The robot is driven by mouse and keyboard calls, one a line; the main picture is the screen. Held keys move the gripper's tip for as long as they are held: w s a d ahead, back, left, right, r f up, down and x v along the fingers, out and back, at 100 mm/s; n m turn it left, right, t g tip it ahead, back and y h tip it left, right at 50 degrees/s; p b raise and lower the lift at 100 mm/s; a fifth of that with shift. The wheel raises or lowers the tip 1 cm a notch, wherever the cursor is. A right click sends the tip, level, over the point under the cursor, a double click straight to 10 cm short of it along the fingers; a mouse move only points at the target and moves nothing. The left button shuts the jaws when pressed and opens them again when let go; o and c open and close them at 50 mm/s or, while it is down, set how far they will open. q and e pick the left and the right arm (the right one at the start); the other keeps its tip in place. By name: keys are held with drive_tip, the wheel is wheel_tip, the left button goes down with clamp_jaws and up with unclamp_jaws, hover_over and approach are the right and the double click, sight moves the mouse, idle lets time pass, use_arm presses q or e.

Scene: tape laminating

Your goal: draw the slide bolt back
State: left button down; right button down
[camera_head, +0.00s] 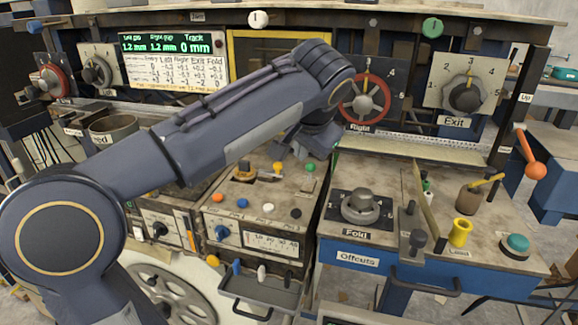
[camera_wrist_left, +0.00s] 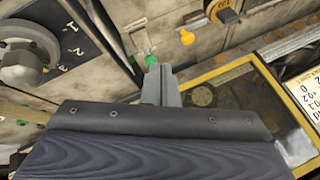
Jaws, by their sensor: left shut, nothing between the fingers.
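No part is plainly marked as the slide bolt. A small pale metal fitting (camera_head: 308,184) that may be it sits on the worn panel, just in front of a green knob (camera_head: 310,167). In the left wrist view the fitting (camera_wrist_left: 139,38) and the green knob (camera_wrist_left: 151,61) lie just past my fingertips. My left gripper (camera_head: 298,148) hangs over the back of this panel, pointing down. Its fingers (camera_wrist_left: 160,78) are shut together and empty, close to the green knob; whether they touch it I cannot tell. My right gripper is not in view.
A yellow knob (camera_head: 278,166) and a dial with an orange pointer (camera_head: 243,172) stand beside the fitting. Coloured buttons line the panel's front. The Fold dial (camera_head: 360,206) and a lever (camera_head: 424,200) are to the right. The red Right handwheel (camera_head: 364,98) rises behind.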

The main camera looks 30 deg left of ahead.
use_arm(q)
drive_tip(key=x, duration=0.7)
drive_tip(key=shift+w+a+f, duration=0.1)
drive_tip(key=shift+f, duration=0.2)
drive_tip(key=a, duration=0.2)
drive_tip(key=w+a, duration=0.1)
drive_tip(key=shift+f, duration=0.4)
drive_tip(key=shift+a+f, duration=0.1)
drive_tip(key=shift+a, duration=0.35)
